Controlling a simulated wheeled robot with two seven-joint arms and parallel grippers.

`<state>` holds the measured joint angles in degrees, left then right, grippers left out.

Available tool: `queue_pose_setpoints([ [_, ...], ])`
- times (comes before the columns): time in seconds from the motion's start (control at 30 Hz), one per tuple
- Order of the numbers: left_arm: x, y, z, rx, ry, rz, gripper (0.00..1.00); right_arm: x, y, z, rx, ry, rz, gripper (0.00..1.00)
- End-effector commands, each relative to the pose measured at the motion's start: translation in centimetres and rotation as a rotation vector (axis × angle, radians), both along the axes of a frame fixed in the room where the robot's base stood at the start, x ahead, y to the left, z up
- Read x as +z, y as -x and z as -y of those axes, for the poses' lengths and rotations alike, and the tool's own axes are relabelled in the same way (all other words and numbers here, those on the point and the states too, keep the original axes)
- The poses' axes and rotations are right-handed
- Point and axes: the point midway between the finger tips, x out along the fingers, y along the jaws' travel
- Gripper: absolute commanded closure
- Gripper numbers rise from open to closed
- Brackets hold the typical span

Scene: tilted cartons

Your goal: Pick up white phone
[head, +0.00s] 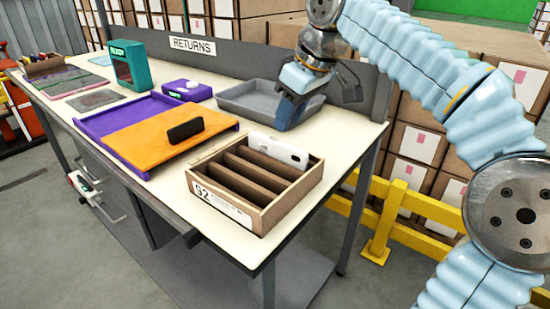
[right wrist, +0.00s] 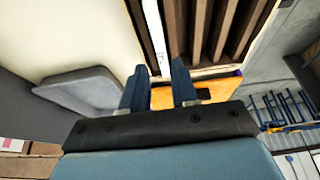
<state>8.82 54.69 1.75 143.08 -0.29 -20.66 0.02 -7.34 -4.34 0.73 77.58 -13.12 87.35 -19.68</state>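The white phone (head: 279,149) stands on edge in the back slot of a cardboard carton (head: 226,198) with several slots; its upper part shows above the carton. In the right wrist view the white phone (right wrist: 155,36) is a narrow pale strip beside the brown dividers. My right gripper (head: 286,118) hangs behind the carton, in front of the grey tray. In the right wrist view its two blue fingers (right wrist: 157,72) are apart with nothing between them, and the phone lies beyond their tips. My left gripper is not in view.
A grey tray (head: 243,98) stands behind the carton. An orange board (head: 160,140) in a purple tray holds a black phone (head: 185,130). A teal box (head: 132,65) and a purple device (head: 187,90) stand farther left. A yellow rail (head: 425,205) runs beyond the table.

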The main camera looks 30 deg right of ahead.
Motion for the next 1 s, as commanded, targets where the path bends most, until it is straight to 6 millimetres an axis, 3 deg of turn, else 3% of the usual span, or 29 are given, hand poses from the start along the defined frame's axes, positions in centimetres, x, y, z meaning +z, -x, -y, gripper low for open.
queue_pose_setpoints([
  [0.5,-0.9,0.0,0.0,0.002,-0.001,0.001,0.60,-5.8,-2.2,-0.9,0.000,0.000,-0.002,0.71],
  [0.77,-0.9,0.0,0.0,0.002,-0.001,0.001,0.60,-6.0,-2.3,-1.0,0.000,0.000,0.001,0.71],
  [0.93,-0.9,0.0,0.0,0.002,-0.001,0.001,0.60,-5.9,-2.3,-1.0,0.000,0.000,0.000,0.97],
  [1.0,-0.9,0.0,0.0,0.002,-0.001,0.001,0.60,-5.9,-2.3,-1.0,0.000,0.000,0.000,1.00],
])
